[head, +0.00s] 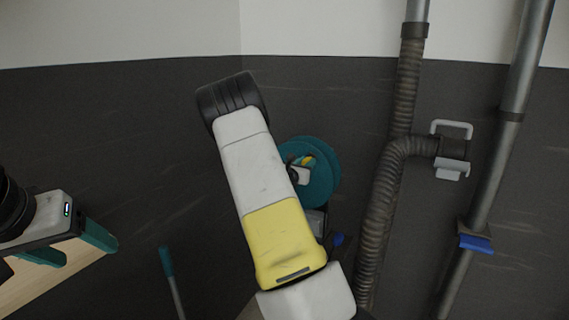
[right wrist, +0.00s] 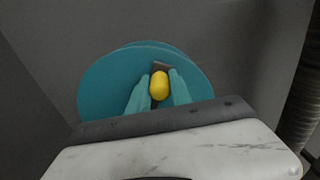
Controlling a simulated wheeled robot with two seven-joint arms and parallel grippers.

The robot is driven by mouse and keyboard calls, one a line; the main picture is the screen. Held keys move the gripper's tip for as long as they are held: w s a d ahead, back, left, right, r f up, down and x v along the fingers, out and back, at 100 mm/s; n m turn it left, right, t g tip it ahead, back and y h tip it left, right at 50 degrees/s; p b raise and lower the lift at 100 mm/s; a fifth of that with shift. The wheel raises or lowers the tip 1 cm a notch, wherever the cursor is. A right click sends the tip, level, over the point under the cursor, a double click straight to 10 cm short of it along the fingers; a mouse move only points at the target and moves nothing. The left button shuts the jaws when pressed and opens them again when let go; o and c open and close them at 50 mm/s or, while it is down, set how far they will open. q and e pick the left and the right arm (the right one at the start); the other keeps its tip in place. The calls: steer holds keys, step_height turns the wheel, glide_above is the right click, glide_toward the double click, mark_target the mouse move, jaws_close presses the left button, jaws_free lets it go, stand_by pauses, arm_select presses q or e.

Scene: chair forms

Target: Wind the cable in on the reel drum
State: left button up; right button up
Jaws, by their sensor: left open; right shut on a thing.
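The teal reel drum (head: 322,185) is at the back wall, partly hidden behind my right arm in the head view. It also shows in the right wrist view (right wrist: 105,85) as a round teal disc. My right gripper (right wrist: 159,84) has its teal fingers on both sides of a yellow crank knob (right wrist: 159,86) in front of the drum and is shut on it. My left gripper (head: 88,252) is open and empty at the far left, well away from the reel. I cannot make out the cable in either view.
A ribbed hose (head: 376,225) and a metal pipe (head: 507,130) with a blue clamp (head: 476,244) stand right of the reel. A pale wooden surface (head: 40,285) is under my left gripper. A teal-topped handle (head: 167,262) stands at lower left.

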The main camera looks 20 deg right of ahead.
steer(key=o, duration=0.6)
steer(key=shift+c, duration=0.2)
steer(key=shift+w+a+r, duration=0.35)
steer(key=shift+w+a, duration=0.4)
steer(key=shift+w, duration=0.15)
steer(key=shift+w+a+r, duration=0.3)
steer(key=shift+w+a, duration=0.4)
steer(key=shift+w, duration=0.15)
steer(key=w+a, duration=0.3)
steer(key=shift+w+f, duration=0.3)
steer(key=shift+f, duration=0.1)
